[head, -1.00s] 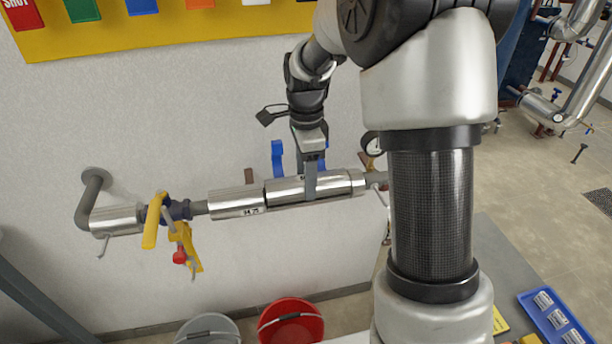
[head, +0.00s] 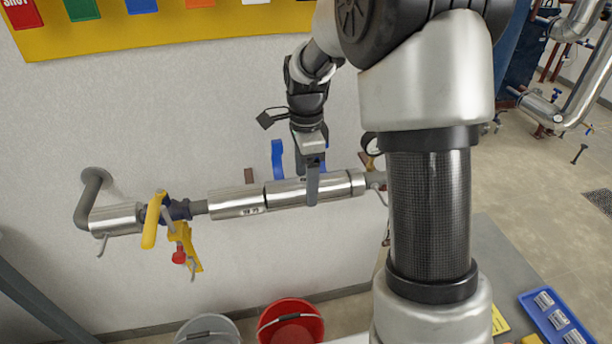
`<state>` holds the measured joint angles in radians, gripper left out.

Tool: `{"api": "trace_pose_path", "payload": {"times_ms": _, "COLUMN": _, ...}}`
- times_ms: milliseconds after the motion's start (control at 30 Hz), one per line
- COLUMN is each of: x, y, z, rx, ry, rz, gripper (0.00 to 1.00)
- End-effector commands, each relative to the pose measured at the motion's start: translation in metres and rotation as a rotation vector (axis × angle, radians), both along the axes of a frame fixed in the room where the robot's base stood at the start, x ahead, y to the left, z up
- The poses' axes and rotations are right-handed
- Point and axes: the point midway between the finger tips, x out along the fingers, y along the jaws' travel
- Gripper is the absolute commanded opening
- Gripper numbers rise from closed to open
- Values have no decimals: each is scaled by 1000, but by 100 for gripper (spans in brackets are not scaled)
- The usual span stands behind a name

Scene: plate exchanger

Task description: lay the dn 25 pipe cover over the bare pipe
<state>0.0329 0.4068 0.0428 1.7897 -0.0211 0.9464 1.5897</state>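A shiny metal pipe cover (head: 285,191) lies along the horizontal pipe run by the wall, between a labelled metal cover (head: 236,203) at its left and a short metal section (head: 357,182) at its right. It lines up with both, and no bare pipe shows between them. A dark seam marks its left end. My gripper (head: 312,188) points down over the right part of this cover. One finger hangs in front of it, with its tip near the cover's lower edge. The other finger is hidden, so the grip cannot be made out.
A yellow-handled valve (head: 152,222) with a yellow and red tag sits left on the run. A grey bucket (head: 208,330) and a red bucket (head: 290,322) are below. A blue tray (head: 556,318) is at lower right.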

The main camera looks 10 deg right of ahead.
Motion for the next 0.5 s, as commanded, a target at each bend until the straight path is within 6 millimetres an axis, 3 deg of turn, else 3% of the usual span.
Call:
{"api": "trace_pose_path", "payload": {"times_ms": 233, "x": 1, "y": 0, "z": 24, "rx": 0, "ry": -4, "rz": 0, "gripper": 76}}
{"api": "trace_pose_path", "payload": {"times_ms": 500, "x": 1, "y": 0, "z": 89, "rx": -1, "ry": -6, "rz": 0, "gripper": 76}}
